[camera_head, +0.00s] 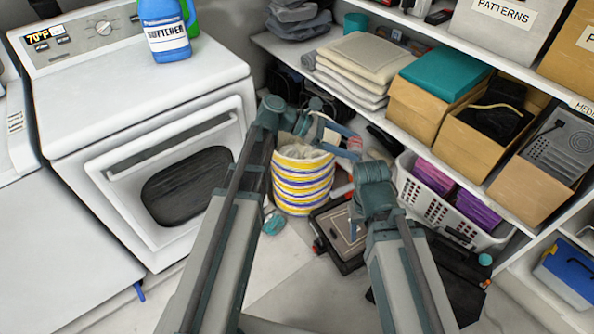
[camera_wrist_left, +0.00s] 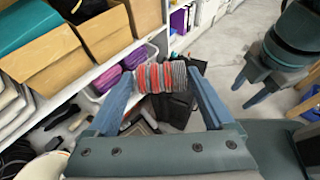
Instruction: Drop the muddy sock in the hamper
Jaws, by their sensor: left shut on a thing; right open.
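The sock, striped red and grey, hangs between the fingers of my left gripper (camera_head: 350,143) in the head view. In the left wrist view the sock (camera_wrist_left: 163,77) spans the gap between both fingers of the left gripper (camera_wrist_left: 163,90). The hamper (camera_head: 303,190) is a round basket with yellow, white and blue bands and a pale lining at its open top. The left gripper and sock are to the right of the hamper's rim in the head view. My right gripper (camera_head: 353,215) is lower, right of the hamper, empty and open; it also shows in the left wrist view (camera_wrist_left: 243,95).
A white front-loading machine (camera_head: 150,110) stands left of the hamper. Shelves with cardboard boxes (camera_head: 425,105) and folded cloths (camera_head: 365,60) are behind and right. A white basket (camera_head: 420,195) with purple items and a dark case (camera_head: 340,235) sit low on the right.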

